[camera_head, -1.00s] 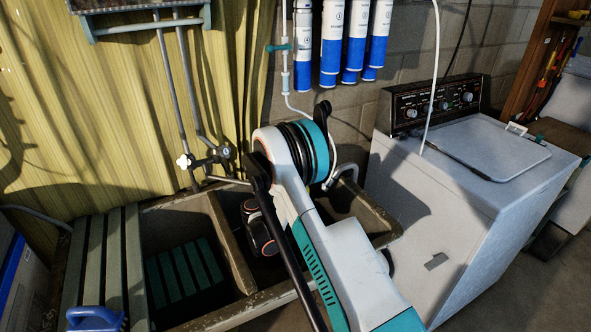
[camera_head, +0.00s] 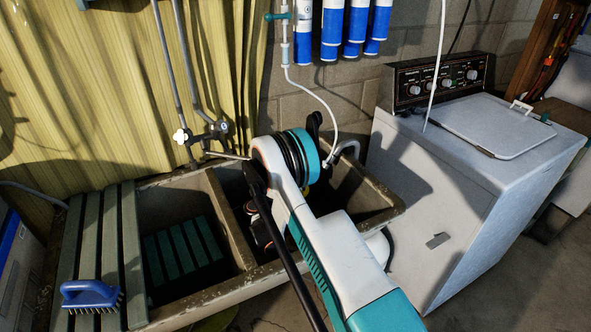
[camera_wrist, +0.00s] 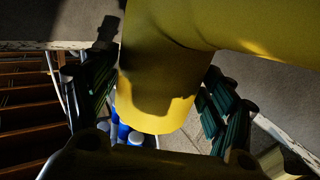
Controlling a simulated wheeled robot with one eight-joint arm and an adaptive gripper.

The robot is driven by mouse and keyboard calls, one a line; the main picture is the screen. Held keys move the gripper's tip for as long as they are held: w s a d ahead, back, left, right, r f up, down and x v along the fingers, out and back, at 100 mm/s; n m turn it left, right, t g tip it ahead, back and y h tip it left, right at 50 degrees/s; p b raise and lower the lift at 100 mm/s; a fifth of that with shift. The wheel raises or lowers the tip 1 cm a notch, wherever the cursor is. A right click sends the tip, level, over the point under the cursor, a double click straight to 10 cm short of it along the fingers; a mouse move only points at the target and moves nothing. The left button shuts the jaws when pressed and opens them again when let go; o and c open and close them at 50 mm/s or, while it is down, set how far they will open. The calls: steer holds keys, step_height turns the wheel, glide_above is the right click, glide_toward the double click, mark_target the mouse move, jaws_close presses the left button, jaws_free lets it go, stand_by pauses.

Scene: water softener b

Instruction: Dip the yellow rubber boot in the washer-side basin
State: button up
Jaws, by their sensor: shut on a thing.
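The yellow rubber boot (camera_wrist: 160,75) fills the middle and upper right of the wrist view, partly in shadow. My gripper (camera_wrist: 158,98) is shut on it, with one dark green finger on each side. The washer-side basin (camera_head: 385,212) is the right compartment of the double sink, beside the white washer (camera_head: 440,200). In the head view my arm reaches over this basin and its end goes down into the shade there. My arm hides the boot and the fingers in that view. I cannot tell how deep the boot is or whether it touches the basin.
A worn divider (camera_head: 228,225) separates the left basin, which holds a green slatted piece (camera_head: 185,255). A blue brush (camera_head: 92,295) lies on slats at the left. Taps and pipes (camera_head: 205,140) stand behind the sink. Blue-and-white filter cartridges (camera_head: 345,35) hang above, with a white hose.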

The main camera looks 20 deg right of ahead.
steer(key=shift+f+b, duration=1.7)
steer(key=shift+f, duration=3.45)
steer(key=shift+d, duration=0.2)
steer(key=shift+d, duration=0.3)
steer(key=shift+a, duration=0.1)
steer(key=shift+a, duration=0.4)
steer(key=shift+d, duration=0.5)
step_height(320, 180, up, 33)
steer(key=p, duration=1.2)
steer(key=shift+p, duration=0.35)
